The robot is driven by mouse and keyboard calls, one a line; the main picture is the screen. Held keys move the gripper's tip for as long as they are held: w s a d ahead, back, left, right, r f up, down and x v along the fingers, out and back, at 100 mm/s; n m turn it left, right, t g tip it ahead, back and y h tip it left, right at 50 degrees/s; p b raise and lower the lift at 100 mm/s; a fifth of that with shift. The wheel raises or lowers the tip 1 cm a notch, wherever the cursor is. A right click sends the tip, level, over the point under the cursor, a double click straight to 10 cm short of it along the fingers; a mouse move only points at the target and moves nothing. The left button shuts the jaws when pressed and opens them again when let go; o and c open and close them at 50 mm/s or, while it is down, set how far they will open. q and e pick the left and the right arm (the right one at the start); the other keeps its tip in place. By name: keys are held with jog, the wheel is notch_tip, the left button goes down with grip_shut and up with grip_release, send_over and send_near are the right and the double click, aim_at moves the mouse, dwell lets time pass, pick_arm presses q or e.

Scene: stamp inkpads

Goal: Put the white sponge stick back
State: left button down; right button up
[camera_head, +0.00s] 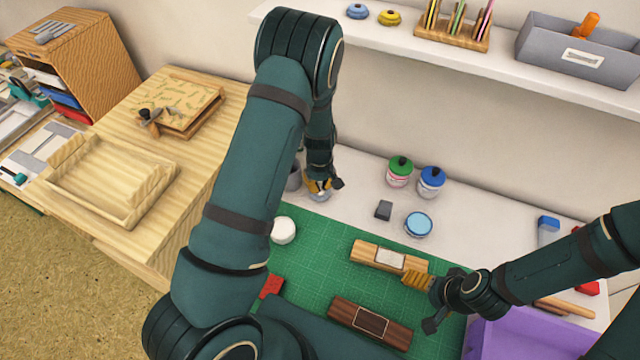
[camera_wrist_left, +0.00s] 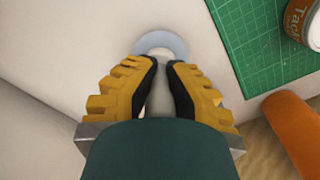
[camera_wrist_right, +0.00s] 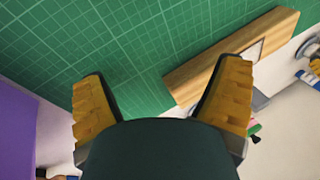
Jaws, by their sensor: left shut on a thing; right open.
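My left gripper (camera_head: 318,190) is low over the white tabletop, at the back left edge of the green mat. In the left wrist view its fingers (camera_wrist_left: 162,75) are closed on a narrow pale stick (camera_wrist_left: 160,97), taken to be the white sponge stick. A pale round disc (camera_wrist_left: 162,42) shows just beyond the fingertips; whether it is the stick's end or a separate holder I cannot tell. My right gripper (camera_head: 421,304) is open and empty above the mat, beside the light wooden block (camera_head: 375,254); it also shows open in the right wrist view (camera_wrist_right: 162,88).
A dark wooden block (camera_head: 370,322) and a white round piece (camera_head: 284,231) are on the green mat (camera_head: 315,275).

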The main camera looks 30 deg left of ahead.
pick_arm(q)
jog(key=shift+f, duration=0.1)
pick_arm(e)
jog(key=shift+s+f, duration=0.1)
pick_arm(q)
jog(key=c, duration=1.1)
grip_release()
jog(key=shift+c, duration=0.2)
